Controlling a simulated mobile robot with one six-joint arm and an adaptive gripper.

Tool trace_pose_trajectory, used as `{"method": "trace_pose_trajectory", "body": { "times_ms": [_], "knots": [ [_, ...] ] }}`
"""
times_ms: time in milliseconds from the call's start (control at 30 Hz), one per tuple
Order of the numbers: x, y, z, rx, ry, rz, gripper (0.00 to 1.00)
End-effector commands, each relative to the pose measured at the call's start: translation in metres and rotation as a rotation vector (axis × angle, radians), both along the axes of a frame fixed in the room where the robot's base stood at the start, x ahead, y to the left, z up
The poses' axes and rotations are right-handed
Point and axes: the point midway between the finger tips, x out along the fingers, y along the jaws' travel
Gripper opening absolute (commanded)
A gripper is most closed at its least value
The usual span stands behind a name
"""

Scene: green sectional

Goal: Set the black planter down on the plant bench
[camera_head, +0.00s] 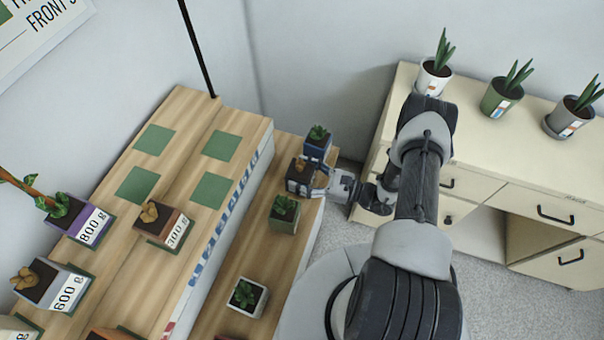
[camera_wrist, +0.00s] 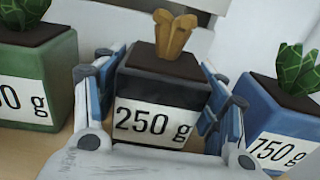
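The black planter (camera_wrist: 163,90) has a "250 g" label and a tan, finger-like plant. It is upright between the two fingers of my gripper (camera_wrist: 160,105), which lie close against its sides. In the head view the black planter (camera_head: 297,186) is at the far part of the lower wooden step, with my gripper (camera_head: 312,186) at its right side. Its base is partly hidden, and I cannot tell whether it touches the wood. The higher wooden bench (camera_head: 190,135) is at the left, with bare green square mats on it.
A blue planter (camera_head: 317,149) and a green planter (camera_head: 284,217) stand close on either side. A white planter (camera_head: 247,297) is nearer. On the higher bench are labelled planters of 800 g (camera_head: 85,225), 600 g (camera_head: 55,285) and 300 g (camera_head: 165,228). A cream desk (camera_head: 480,140) holds three pots.

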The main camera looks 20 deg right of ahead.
Motion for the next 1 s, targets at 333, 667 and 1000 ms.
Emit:
{"method": "trace_pose_trajectory", "body": {
  "times_ms": [333, 667, 1000],
  "knots": [
    [0.000, 0.000, 0.001, 0.000, 0.000, 0.000, 0.82],
    [-0.001, -0.003, 0.006, 0.000, 0.000, -0.003, 0.82],
    [-0.043, -0.062, 0.005, 0.000, -0.001, -0.007, 0.82]
  ]
}}
